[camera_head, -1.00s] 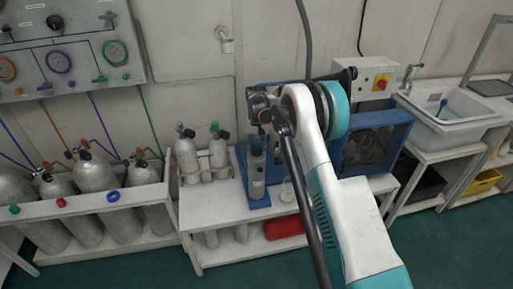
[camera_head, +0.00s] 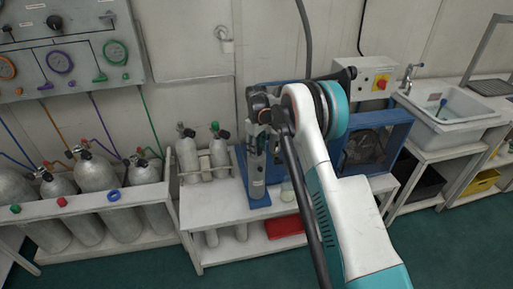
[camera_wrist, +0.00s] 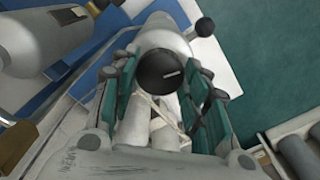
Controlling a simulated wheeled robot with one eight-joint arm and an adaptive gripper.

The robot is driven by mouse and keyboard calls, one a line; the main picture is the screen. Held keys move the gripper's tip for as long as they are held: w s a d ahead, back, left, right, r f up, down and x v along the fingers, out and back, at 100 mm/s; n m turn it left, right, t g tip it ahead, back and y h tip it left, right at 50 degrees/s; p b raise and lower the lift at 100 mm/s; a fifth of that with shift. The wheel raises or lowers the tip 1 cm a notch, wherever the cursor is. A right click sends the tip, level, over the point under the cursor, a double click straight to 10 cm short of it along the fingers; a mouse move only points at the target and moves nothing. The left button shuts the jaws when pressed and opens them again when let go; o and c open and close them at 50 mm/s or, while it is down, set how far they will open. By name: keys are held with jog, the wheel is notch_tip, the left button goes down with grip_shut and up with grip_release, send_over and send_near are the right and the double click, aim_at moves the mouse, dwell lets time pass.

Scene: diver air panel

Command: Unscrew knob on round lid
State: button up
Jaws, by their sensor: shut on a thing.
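In the wrist view, a round black knob (camera_wrist: 160,70) sits at the middle of a rounded grey lid (camera_wrist: 168,41). My gripper (camera_wrist: 162,88) has its teal-padded fingers on both sides of the knob and is shut on it; the exact contact is partly hidden. In the head view, my gripper (camera_head: 259,141) is over the top of an upright grey cylinder (camera_head: 257,180) on a blue stand (camera_head: 261,202). The knob and lid are hidden there by my wrist.
Two small tanks (camera_head: 188,156) stand left of the cylinder on a white bench (camera_head: 215,209). A blue open-fronted box (camera_head: 393,137) and a switch box (camera_head: 372,80) are behind my arm. A red case (camera_head: 285,226) lies below.

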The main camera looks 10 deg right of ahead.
jog(key=shift+n, duration=1.5)
jog(key=o, duration=1.1)
notch_tip(320, 180, up, 12)
